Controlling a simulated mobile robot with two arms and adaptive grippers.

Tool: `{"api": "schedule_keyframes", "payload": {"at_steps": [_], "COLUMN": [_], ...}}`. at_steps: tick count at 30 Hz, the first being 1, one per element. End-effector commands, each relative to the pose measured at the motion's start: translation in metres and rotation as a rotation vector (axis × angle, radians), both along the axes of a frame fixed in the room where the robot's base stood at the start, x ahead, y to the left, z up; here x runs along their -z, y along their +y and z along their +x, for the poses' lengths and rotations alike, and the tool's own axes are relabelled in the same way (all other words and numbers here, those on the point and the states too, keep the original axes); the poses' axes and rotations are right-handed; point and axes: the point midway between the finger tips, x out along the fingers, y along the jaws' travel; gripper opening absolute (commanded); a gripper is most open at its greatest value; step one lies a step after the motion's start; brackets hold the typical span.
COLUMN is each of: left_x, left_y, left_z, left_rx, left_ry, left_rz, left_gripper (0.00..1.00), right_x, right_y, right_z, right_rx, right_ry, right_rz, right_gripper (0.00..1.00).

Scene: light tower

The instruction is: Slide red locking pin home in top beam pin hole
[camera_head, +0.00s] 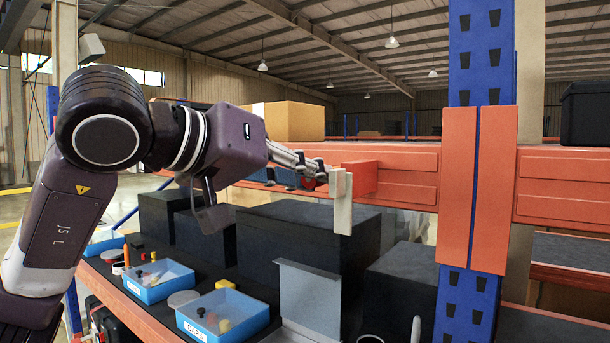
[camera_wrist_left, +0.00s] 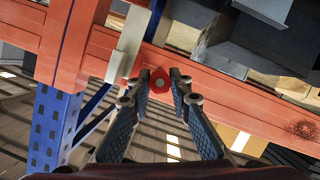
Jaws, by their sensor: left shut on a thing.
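The red locking pin (camera_wrist_left: 160,86) shows in the left wrist view as a red head with a grey centre, between the fingertips of my left gripper (camera_wrist_left: 163,77). In the head view only a little red of the pin (camera_head: 311,184) shows at the fingertips of my left gripper (camera_head: 318,172). The gripper is shut on it, in front of the orange top beam (camera_head: 405,176), close to a pale upright bar (camera_head: 342,205). The pin hole is hidden, and I cannot tell how deep the pin sits. My right gripper is not in view.
A blue upright (camera_head: 481,55) with an orange sleeve stands right of the beam. A cardboard box (camera_head: 290,122) is behind the arm. Below, a shelf holds dark boxes (camera_head: 305,240), a grey bracket (camera_head: 308,295) and blue bins (camera_head: 222,313) of small parts.

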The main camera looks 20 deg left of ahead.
Motion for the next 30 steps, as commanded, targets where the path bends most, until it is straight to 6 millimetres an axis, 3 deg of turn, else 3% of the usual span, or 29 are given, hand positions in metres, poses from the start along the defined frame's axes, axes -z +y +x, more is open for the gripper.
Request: {"api": "schedule_keyframes", "payload": {"at_steps": [29,30], "left_x": [0.000,0.000], "left_y": [-0.008,-0.008], "left_z": [0.020,0.020], "left_rx": [0.002,0.001], "left_ry": [-0.001,0.000], "left_rz": [-0.001,0.000], "left_gripper": [0.00,0.23], "right_x": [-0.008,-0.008], "right_y": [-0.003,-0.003], "right_z": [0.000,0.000], "right_rx": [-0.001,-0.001], "right_ry": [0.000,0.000], "right_rz": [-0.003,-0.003], "right_gripper": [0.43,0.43]}}
